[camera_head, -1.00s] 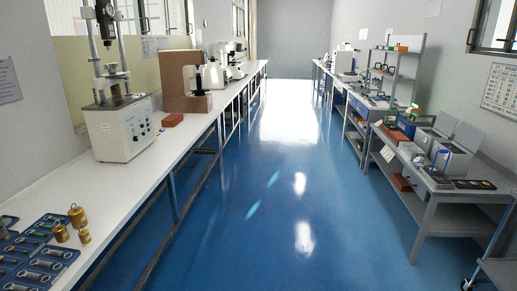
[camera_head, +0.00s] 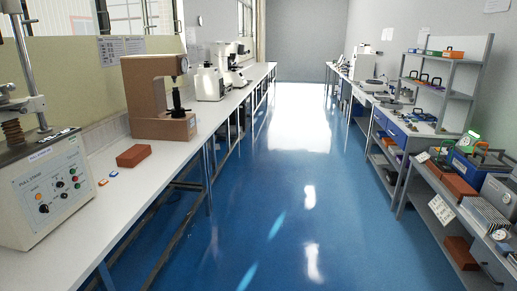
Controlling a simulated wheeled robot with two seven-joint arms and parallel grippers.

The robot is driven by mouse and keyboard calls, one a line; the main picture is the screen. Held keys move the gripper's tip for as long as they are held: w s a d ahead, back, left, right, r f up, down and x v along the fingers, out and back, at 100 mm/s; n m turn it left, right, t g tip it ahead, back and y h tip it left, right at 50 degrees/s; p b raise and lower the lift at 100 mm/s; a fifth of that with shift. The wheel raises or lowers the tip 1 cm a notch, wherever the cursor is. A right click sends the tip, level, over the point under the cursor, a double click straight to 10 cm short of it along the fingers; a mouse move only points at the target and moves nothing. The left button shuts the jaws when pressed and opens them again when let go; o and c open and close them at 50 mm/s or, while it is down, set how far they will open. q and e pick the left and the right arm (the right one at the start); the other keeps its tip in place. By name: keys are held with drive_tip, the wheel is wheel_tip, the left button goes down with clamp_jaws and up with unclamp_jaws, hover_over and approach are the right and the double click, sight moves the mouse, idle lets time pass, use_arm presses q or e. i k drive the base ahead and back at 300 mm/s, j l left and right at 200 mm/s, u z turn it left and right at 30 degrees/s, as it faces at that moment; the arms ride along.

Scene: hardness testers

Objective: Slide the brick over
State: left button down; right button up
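A red-brown brick (camera_head: 134,156) lies flat on the white left-hand bench (camera_head: 150,195). It sits between the grey-white control box (camera_head: 45,190) and the brown hardness tester (camera_head: 158,98). Two small pieces, one orange and one blue, lie on the bench beside the brick's near side. Other brick-coloured blocks are on the right-hand side: one on the bench top (camera_head: 458,186) and one on the lower shelf (camera_head: 461,252). Neither of my grippers shows in the head view.
White testers (camera_head: 209,82) stand farther along the left bench. The right side has benches and a grey shelf rack (camera_head: 450,75) with instruments, and a green-framed scale (camera_head: 468,141). The blue floor (camera_head: 290,190) between the benches is clear.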

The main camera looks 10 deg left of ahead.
sight(131, 157)
drive_tip(key=i+u, duration=0.15)
drive_tip(key=i, duration=0.5)
drive_tip(key=i+u, duration=0.15)
drive_tip(key=i, duration=0.55)
drive_tip(key=i+l+u, duration=0.15)
drive_tip(key=i, duration=0.5)
drive_tip(key=i+l+u, duration=0.1)
drive_tip(key=i, duration=0.55)
